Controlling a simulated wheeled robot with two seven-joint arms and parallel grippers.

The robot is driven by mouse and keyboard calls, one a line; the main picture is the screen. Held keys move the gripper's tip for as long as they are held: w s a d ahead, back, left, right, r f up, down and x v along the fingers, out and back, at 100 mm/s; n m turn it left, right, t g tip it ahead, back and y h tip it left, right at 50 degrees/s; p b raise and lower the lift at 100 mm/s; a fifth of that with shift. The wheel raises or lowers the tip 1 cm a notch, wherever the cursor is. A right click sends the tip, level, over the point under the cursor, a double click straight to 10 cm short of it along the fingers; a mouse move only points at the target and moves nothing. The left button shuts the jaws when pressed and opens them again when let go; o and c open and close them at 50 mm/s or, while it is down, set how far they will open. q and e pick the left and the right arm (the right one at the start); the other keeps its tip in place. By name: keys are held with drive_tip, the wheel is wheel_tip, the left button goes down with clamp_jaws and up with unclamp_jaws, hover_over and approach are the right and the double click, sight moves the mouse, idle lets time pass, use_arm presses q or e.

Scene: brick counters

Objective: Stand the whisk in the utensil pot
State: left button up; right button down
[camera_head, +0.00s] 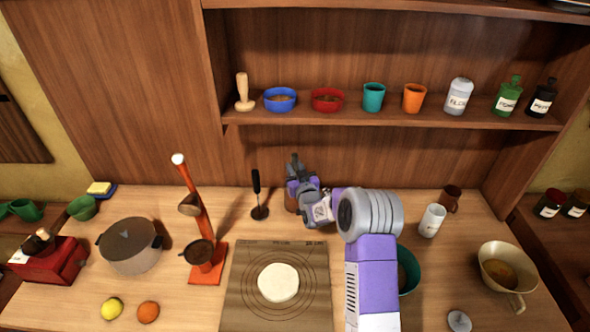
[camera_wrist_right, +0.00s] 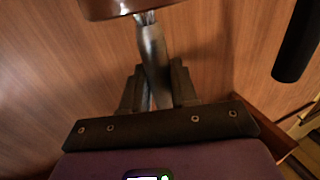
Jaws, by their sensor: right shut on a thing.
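My right gripper (camera_head: 294,167) is at the back of the counter, close above a brown pot (camera_head: 290,203), which looks like the utensil pot. The arm and gripper hide part of it. In the right wrist view the gripper (camera_wrist_right: 157,88) is shut on the grey metal handle of the whisk (camera_wrist_right: 153,52). The whisk's wires show only briefly at the top, by the brown pot's edge (camera_wrist_right: 115,8); I cannot tell whether they are inside it. The whisk is hard to make out in the head view. My left gripper is not in view.
A black-handled tool (camera_head: 256,187) stands upright just left of the pot, and its handle shows in the wrist view (camera_wrist_right: 298,42). A shelf (camera_head: 430,117) with bowls and cups is above. A board with dough (camera_head: 278,283) lies in front. An orange stand (camera_head: 205,270) is further left.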

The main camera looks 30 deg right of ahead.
drive_tip(key=c, duration=0.9)
unclamp_jaws()
drive_tip(key=shift+o, duration=0.2)
drive_tip(key=shift+r+p, duration=0.2)
drive_tip(key=shift+p, duration=0.25)
drive_tip(key=b+v, duration=0.1)
drive_tip(key=v, duration=1.1)
